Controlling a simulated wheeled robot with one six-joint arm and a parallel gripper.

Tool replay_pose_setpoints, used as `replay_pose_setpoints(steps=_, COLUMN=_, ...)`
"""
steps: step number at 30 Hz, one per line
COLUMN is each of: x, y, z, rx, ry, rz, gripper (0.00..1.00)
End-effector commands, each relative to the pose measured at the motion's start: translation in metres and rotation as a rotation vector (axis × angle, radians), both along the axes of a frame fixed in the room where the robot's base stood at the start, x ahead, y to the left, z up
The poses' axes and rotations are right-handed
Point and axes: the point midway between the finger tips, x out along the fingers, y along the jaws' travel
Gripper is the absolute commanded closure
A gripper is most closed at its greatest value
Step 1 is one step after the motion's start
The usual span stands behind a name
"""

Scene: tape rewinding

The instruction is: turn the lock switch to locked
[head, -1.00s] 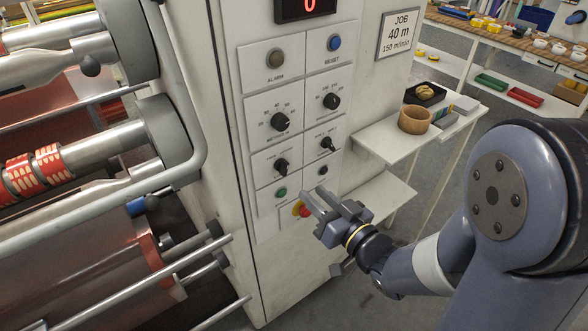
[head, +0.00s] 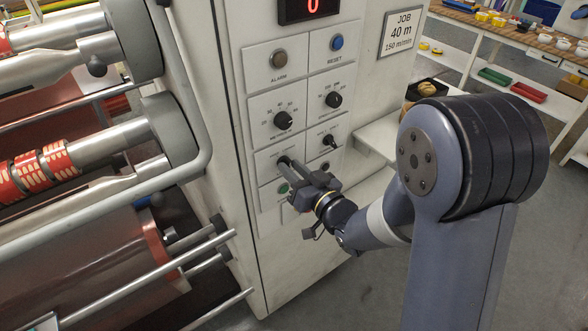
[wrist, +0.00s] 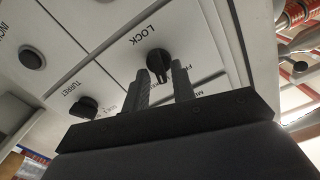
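The lock switch (wrist: 158,62) is a round black knob on a pale panel plate, with LOCK printed beside it in the wrist view. A second word by it, partly hidden by a finger, seems to read FREE. My gripper (wrist: 162,83) is open, one finger to each side of the knob as seen there. I cannot tell whether the fingers touch it or are still short of it.
The turret knob (wrist: 84,106) and a dark inch button (wrist: 32,58) sit close by on the panel. Two more dials (head: 283,120) (head: 333,100) are above my gripper. Rollers (head: 70,160) stand left of the cabinet. A white side shelf (head: 375,135) is at right.

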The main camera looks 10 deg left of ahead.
Motion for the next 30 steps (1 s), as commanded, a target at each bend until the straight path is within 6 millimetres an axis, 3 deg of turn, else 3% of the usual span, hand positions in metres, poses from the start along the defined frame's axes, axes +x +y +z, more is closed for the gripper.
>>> replay_pose_setpoints(steps=9, x=-0.0001, y=-0.0002, z=0.0001, rx=0.0, ry=0.0, rz=0.0, gripper=1.0)
replay_pose_setpoints(steps=17, x=-0.0001, y=-0.0003, z=-0.0006, rx=0.01, ry=0.01, rz=0.0, gripper=1.0)
replay_pose_setpoints(steps=30, x=0.0007, y=-0.001, z=-0.0012, rx=0.163, ry=0.191, rz=0.0, gripper=1.0)
